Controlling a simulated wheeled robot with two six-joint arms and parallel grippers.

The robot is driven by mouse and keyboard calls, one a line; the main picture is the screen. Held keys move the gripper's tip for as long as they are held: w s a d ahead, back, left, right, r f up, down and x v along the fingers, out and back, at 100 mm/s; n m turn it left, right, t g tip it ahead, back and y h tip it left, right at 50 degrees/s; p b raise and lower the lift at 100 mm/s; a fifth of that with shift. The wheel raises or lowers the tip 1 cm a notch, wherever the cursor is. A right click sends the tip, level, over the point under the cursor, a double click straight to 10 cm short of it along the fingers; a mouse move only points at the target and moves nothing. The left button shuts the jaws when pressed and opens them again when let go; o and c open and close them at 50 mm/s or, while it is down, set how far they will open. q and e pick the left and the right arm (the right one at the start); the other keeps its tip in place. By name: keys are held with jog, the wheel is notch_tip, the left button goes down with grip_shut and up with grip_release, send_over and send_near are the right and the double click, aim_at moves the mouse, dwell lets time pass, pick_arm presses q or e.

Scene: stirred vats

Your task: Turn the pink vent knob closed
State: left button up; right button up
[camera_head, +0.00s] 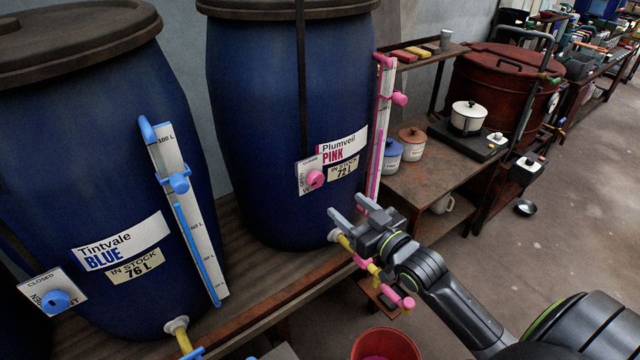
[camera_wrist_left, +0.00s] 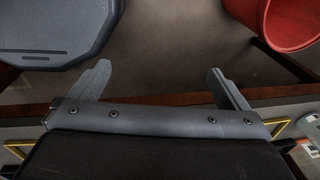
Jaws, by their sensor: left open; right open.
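The pink vent knob (camera_head: 315,179) sits on a small white plate on the front of the blue barrel labelled Plumveil Pink (camera_head: 290,100). The plate's lettering is too small to read fully. My right gripper (camera_head: 347,217) is open and empty, below and to the right of the knob and apart from it, close to the pink gauge's lower end and the barrel's tap. My left gripper (camera_wrist_left: 158,80) shows only in the left wrist view, open with nothing between its fingers. It is over the floor area, and the knob is not in that view.
A pink-marked gauge (camera_head: 380,130) stands at the barrel's right side. A pink and yellow tap pipe (camera_head: 375,270) lies under my right gripper. A second barrel, Tintvale Blue (camera_head: 100,150), stands at left. A red bucket (camera_head: 385,345) is on the floor, also in the left wrist view (camera_wrist_left: 290,25).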

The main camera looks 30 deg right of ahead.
aim_at(318, 180)
jog(key=w, duration=0.7)
jog(key=shift+a, duration=0.3)
jog(key=w, duration=0.3)
jog(key=shift+w+a+f, duration=0.1)
jog(key=shift+w+a, duration=0.15)
jog(key=shift+w, duration=0.05)
jog(key=shift+w+a+p, duration=0.1)
jog(key=shift+w+p, duration=0.2)
jog(key=shift+w, duration=0.15)
pick_arm(q)
jog(key=w, duration=0.1)
jog(key=w+d, duration=0.2)
jog(key=shift+r+t, duration=0.25)
jog(key=shift+t, duration=0.05)
pick_arm(e)
jog(key=c, duration=1)
pick_arm(q)
jog(key=shift+w, duration=0.2)
